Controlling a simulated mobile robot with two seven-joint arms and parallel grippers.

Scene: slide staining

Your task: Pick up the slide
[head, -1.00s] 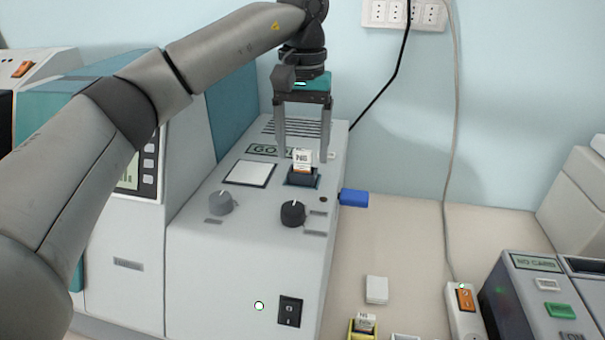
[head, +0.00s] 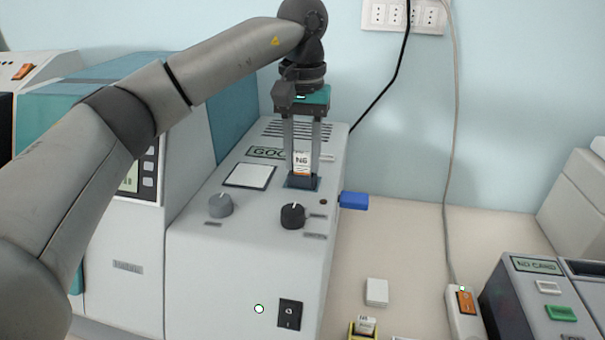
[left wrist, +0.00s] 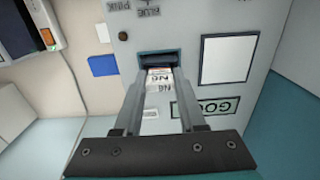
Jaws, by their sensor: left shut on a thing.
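The slide (head: 302,164) is a small upright piece with a white label marked "N6" and an orange-brown lower part. It stands at the dark slot (head: 301,183) on top of the grey-white machine. In the head view my left gripper (head: 302,170) points down with its fingers closed on the slide's sides. The left wrist view shows the slide (left wrist: 160,82) between the two fingertips, in front of the dark slot (left wrist: 157,57). I cannot tell whether its lower end is still inside the slot. My right gripper is not in view.
The machine top has two knobs (head: 292,215), a white square panel (head: 249,175) and a "GOOD" label. A blue block (head: 353,200) sits at its right side. A yellow holder with another labelled slide (head: 364,326) and a white box (head: 376,292) stand on the table.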

